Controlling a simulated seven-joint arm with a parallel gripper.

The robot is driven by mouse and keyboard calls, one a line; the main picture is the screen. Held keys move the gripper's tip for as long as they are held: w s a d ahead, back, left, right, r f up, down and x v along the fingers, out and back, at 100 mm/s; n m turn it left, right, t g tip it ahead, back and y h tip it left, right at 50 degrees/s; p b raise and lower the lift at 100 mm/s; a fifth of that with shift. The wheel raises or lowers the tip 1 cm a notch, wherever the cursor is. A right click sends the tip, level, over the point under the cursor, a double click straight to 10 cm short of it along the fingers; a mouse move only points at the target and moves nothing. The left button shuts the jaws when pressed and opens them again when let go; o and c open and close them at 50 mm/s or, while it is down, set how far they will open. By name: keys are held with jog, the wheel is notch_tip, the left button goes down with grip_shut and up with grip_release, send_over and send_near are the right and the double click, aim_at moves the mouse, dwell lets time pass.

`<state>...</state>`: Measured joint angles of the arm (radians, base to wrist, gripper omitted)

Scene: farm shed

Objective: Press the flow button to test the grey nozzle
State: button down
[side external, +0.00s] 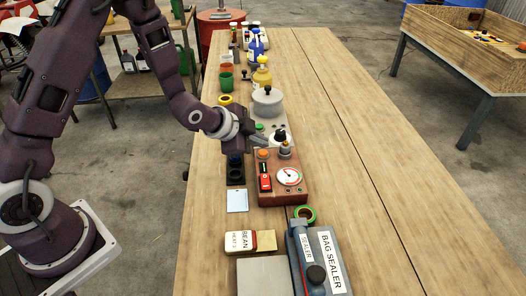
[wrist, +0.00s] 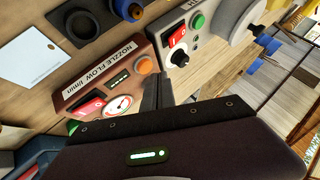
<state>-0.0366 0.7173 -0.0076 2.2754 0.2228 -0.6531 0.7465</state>
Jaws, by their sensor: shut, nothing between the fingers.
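The reddish-brown nozzle flow box (side external: 298,195) stands on the bench; its label, "NOZZLE FLOW l/min" (wrist: 118,62), is readable in the wrist view. It carries an orange button (side external: 262,154), also in the wrist view (wrist: 145,66), a red rocker switch (side external: 265,183), a small dark display (wrist: 118,82) and a round gauge (side external: 289,177). A grey nozzle-like part (side external: 285,150) stands at the box's far end. My gripper (side external: 264,140) is shut and empty, just above the far end of the box near the orange button. I see no clear contact with the button.
Beyond the box stand a grey panel with a green button (wrist: 198,22) and a lidded pot (side external: 267,101). Dark round holders (side external: 236,170) and a pale card (side external: 237,201) lie left. A bag sealer (side external: 325,262) is nearer. The bench's right side (side external: 390,190) is clear.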

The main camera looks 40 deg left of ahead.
aim_at(260, 154)
jog(key=shift+f, duration=0.1)
dwell(0.4)
jog(key=shift+f, duration=0.3)
jog(key=shift+f, duration=0.45)
dwell(0.5)
jog(key=shift+r, duration=0.85)
jog(key=shift+r, duration=0.1)
jog(key=shift+r, duration=2.45)
